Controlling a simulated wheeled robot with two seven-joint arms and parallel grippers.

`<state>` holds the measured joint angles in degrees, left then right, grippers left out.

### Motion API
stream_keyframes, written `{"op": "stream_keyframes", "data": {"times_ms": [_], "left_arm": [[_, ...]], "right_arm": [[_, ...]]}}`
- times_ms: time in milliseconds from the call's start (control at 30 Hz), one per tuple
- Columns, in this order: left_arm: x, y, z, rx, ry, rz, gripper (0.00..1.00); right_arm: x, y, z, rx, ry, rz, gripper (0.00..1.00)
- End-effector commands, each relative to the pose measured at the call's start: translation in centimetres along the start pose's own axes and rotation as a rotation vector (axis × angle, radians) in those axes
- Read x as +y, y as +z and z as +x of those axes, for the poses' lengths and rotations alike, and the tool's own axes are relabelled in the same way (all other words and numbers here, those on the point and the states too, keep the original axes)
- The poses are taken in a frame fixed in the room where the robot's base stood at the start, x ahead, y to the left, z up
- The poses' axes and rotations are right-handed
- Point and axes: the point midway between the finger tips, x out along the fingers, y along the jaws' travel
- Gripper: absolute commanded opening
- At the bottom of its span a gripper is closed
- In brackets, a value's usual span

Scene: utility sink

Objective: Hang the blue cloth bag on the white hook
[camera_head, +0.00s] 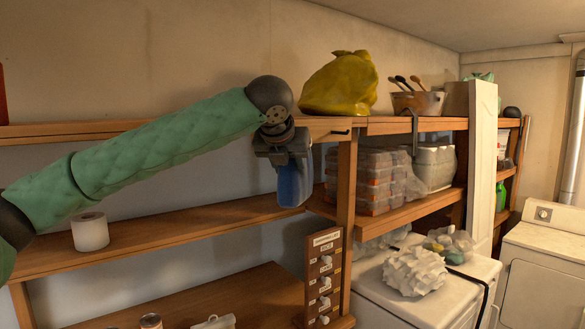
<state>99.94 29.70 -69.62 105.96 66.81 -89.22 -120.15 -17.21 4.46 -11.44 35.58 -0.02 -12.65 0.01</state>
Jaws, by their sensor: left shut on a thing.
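A small labelled wooden board (315,300) on the post below carries several white knob-like hooks (325,262). I cannot tell which one the task means. The bag is above and left of them, apart from the board. My right gripper is not in view.
A yellow sack (340,85) sits on the top shelf, close to my wrist. A dark bracket (414,122) juts from that shelf's edge. Stacked clear boxes (362,180) stand right of the post. A paper roll (90,231) stands on the left shelf. A white washer (400,305) stands below right.

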Motion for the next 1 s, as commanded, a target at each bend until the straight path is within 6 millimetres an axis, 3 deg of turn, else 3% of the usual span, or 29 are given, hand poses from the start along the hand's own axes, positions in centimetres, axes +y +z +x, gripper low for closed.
{"op": "stream_keyframes", "data": {"times_ms": [733, 1000], "left_arm": [[2.9, 1.4, 1.8, 0.000, 0.000, -0.002, 0.02], [3.7, 1.7, 2.6, 0.000, 0.002, -0.002, 0.02]], "right_arm": [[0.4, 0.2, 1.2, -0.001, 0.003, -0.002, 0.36], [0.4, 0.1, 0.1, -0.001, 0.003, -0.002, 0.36]]}}
